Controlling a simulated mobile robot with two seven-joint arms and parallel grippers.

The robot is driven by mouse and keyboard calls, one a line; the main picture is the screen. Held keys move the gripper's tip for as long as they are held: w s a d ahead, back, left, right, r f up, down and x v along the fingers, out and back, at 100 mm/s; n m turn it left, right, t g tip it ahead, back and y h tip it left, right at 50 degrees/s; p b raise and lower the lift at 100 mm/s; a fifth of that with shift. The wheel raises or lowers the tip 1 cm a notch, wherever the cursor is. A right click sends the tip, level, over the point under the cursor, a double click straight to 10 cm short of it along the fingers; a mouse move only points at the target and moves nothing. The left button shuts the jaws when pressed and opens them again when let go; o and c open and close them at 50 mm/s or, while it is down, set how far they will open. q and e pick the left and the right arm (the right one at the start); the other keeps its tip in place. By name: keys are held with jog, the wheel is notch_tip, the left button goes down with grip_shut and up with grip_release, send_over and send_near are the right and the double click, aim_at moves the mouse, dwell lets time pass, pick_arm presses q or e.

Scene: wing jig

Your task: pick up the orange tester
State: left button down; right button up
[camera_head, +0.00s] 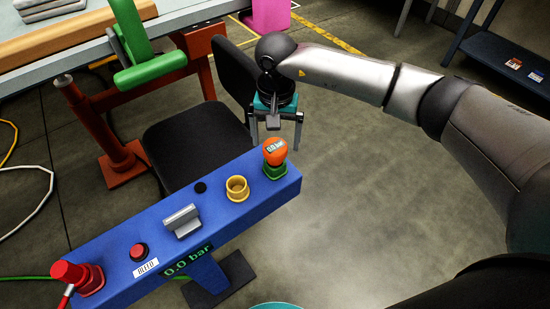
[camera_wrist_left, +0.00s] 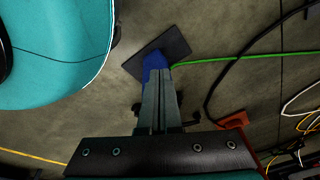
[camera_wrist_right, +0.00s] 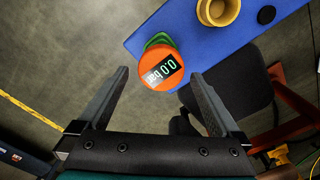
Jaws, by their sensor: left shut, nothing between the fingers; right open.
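The orange tester (camera_head: 275,151) stands upright in a green holder (camera_head: 276,171) at the right end of the blue bench panel (camera_head: 150,225). My right gripper (camera_head: 276,138) is open and empty, pointing down, close behind and above the tester in the head view. In the right wrist view the tester (camera_wrist_right: 161,70) lies ahead, between the lines of the open fingers (camera_wrist_right: 160,82) and beyond their tips. My left gripper (camera_wrist_left: 160,72) shows only in the left wrist view, shut and empty, over the panel's stand and the floor.
A yellow cup (camera_head: 237,188), a grey block (camera_head: 182,220), a red button (camera_head: 139,251) and a red plug (camera_head: 77,278) are on the panel. A black chair (camera_head: 195,140) stands behind it.

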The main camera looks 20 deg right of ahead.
notch_tip(320, 180, down, 2)
jog(key=shift+s+a+f+b, duration=0.15)
jog(key=shift+f+b, duration=0.3)
jog(key=shift+f, duration=0.5)
jog(key=shift+s+a+f+b, duration=0.15)
jog(key=shift+f+b, duration=0.25)
jog(key=shift+f, duration=0.55)
pick_arm(q)
jog(key=shift+w+d+r, duration=0.65)
jog(key=shift+w+r, duration=0.15)
jog(key=shift+r, duration=0.05)
jog(key=shift+w+d+r, duration=0.6)
jog(key=shift+w+r, duration=0.15)
jog(key=shift+r, duration=0.05)
pick_arm(e)
jog(key=shift+d+f, duration=0.1)
jog(key=shift+f, duration=0.55)
jog(key=c, duration=1.3)
jog(key=shift+c, duration=0.2)
jog(key=shift+r, duration=0.1)
